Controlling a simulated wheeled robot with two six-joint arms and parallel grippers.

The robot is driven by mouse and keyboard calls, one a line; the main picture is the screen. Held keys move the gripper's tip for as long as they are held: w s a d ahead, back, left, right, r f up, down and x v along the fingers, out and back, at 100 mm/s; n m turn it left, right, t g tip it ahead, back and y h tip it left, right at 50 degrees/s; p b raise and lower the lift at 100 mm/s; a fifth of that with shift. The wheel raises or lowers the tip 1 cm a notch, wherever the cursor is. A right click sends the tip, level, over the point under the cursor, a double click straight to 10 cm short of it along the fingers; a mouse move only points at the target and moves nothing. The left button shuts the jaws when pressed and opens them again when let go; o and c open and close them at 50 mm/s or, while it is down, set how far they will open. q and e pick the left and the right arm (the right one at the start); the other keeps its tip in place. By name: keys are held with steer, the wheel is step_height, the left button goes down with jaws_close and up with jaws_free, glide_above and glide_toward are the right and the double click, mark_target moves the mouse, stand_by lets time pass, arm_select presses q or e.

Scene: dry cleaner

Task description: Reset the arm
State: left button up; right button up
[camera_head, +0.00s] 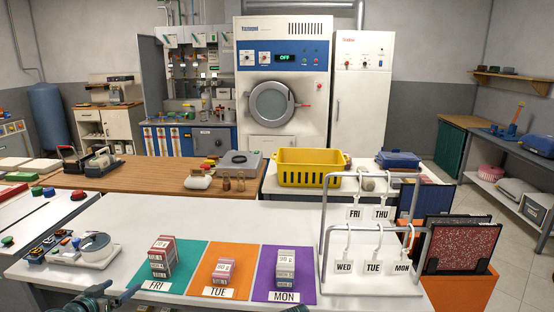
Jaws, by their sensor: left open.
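My left gripper (122,293) shows at the bottom left edge, at the front of the white table (220,222). It is dark, open and empty, with its jaws pointing up and to the right. Most of the left arm is out of the picture. A small dark tip (297,308) shows at the bottom edge below the purple mat; it may be part of my right arm, but too little shows to tell.
Teal (190,278), orange (205,283) and purple (267,280) mats labelled FRI, TUE, MON each hold small boxes. A scale (97,247) stands left. A grey rack (323,262) with day tags stands right, beside an orange bin (465,291). The table behind the mats is clear.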

arm_select(q)
steer(key=s+d+f+m+g+h+p, duration=0.1)
steer(key=d+f+g, duration=0.15)
steer(key=d, duration=0.65)
steer(key=s+d+f+m+g+h+p, duration=0.1)
steer(key=d+f+g, duration=0.15)
steer(key=d, duration=0.65)
steer(key=s+d+f+m+g+h+p, duration=0.1)
steer(key=s+d+f+g, duration=0.15)
steer(key=d, duration=0.65)
steer(key=s+d+g+y+p, duration=0.2)
steer(key=s+d+g+y, duration=0.3)
steer(key=s+d, duration=0.6)
steer(key=shift+s+f+g+y, duration=0.3)
steer(key=shift+s+f+g, duration=0.05)
steer(key=shift+s+g, duration=0.3)
arm_select(e)
steer(key=r, duration=0.5)
steer(key=shift+s+r, duration=0.15)
steer(key=shift+s, duration=0.1)
